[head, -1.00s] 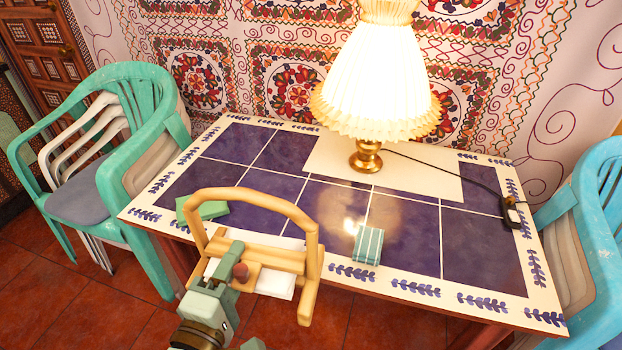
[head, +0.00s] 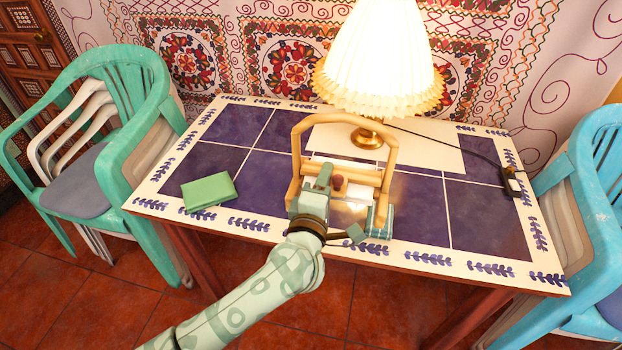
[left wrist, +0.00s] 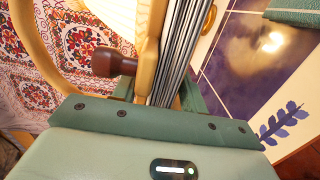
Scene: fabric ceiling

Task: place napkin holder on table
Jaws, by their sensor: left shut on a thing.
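The napkin holder is a light wooden frame with an arched handle (head: 345,118), white napkins and a brown knob. In the head view it is over the middle of the table (head: 218,158), in front of the lamp; I cannot tell whether its base touches the top. My left gripper (head: 324,182) is shut on its near side. In the left wrist view, the holder's wood (left wrist: 150,45) and brown knob (left wrist: 110,62) are close up, beside a grey layered stack. The fingertips are mostly hidden. My right gripper is not in view.
A pleated lamp (head: 380,65) stands at the back on a white sheet, its cord running right. A green book-like block (head: 209,191) lies at the front left. A striped box (head: 381,222) is close beside the holder. Chairs stand at both sides.

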